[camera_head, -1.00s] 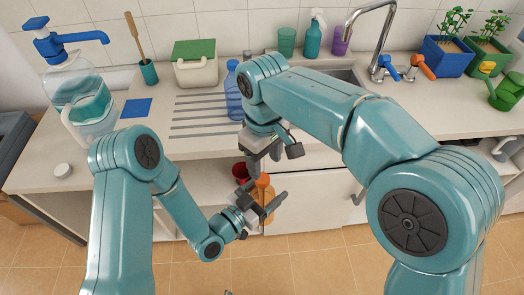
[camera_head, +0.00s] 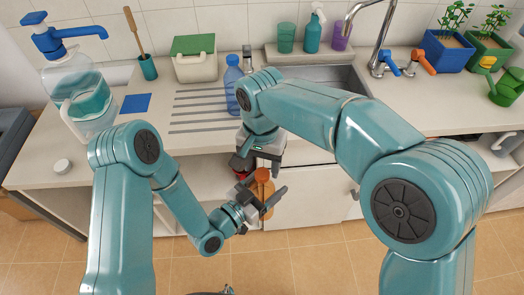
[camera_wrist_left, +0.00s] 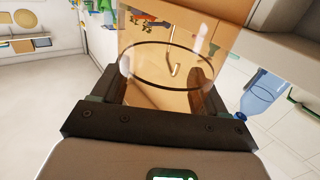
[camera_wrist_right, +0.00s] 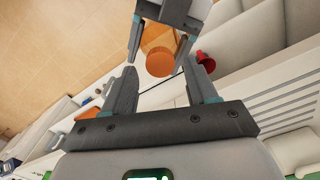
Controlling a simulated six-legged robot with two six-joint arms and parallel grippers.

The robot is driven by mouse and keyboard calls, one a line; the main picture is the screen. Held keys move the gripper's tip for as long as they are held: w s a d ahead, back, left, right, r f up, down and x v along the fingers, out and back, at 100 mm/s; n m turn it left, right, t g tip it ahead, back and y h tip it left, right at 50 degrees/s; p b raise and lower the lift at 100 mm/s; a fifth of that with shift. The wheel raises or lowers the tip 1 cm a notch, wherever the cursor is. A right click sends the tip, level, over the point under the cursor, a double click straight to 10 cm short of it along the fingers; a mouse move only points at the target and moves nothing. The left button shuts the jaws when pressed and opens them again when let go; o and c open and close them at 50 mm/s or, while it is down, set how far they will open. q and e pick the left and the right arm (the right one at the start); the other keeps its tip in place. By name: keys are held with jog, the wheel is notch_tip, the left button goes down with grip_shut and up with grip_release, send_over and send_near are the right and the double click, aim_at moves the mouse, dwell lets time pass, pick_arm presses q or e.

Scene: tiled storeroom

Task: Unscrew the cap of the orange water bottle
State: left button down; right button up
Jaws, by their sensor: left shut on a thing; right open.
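The orange bottle (camera_head: 267,197) is held out in front of the counter by my left gripper (camera_head: 262,202), which is shut on its body. In the left wrist view the see-through orange body (camera_wrist_left: 165,65) fills the space between the left fingers. The round orange cap (camera_wrist_right: 160,62) faces the right wrist camera and also shows in the head view (camera_head: 262,174). My right gripper (camera_wrist_right: 160,72) is open, with its fingers on either side of the cap in that view. A gap seems to remain between fingers and cap; exact contact cannot be told.
A blue bottle (camera_head: 233,78) stands on the counter (camera_head: 205,140) behind my right arm. A red cup (camera_wrist_right: 205,62) is on the shelf below, partly hidden. Floor is clear.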

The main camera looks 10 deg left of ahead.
jog(key=shift+f, duration=1.15)
jog(key=shift+c, duration=0.4)
grip_shut()
jog(key=n, duration=0.8)
jog(key=shift+r, duration=0.25)
jog(key=shift+r, duration=0.9)
